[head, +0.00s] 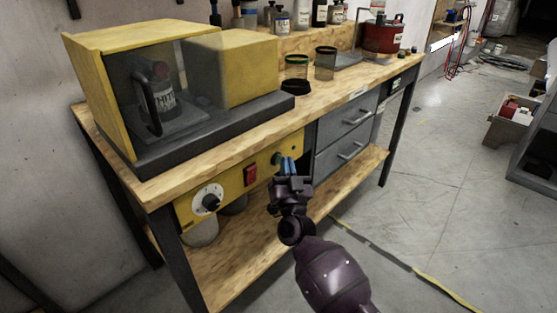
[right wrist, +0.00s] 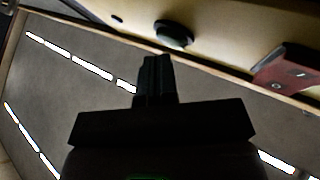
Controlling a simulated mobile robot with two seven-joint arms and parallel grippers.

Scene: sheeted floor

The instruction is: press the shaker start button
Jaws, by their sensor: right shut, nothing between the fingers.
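The shaker (head: 190,85) is a yellow-housed machine on a dark base, on the wooden bench top. Below the bench edge is a yellow control panel (head: 228,185) with a white dial, a red rocker switch (head: 251,174) and a round green button (head: 276,158). My right gripper (head: 288,166) is shut and empty, its blue fingertips just right of the green button. In the right wrist view the dark fingers (right wrist: 156,68) point at the panel just below the round button (right wrist: 174,34); contact cannot be told. The red switch (right wrist: 288,68) lies to the right there. My left gripper is not in view.
A bottle with a handle (head: 160,95) stands inside the shaker. Jars (head: 325,63) and a red pot (head: 383,35) stand farther along the bench. Grey drawers (head: 345,135) are right of the panel. Open floor (head: 450,180) lies to the right.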

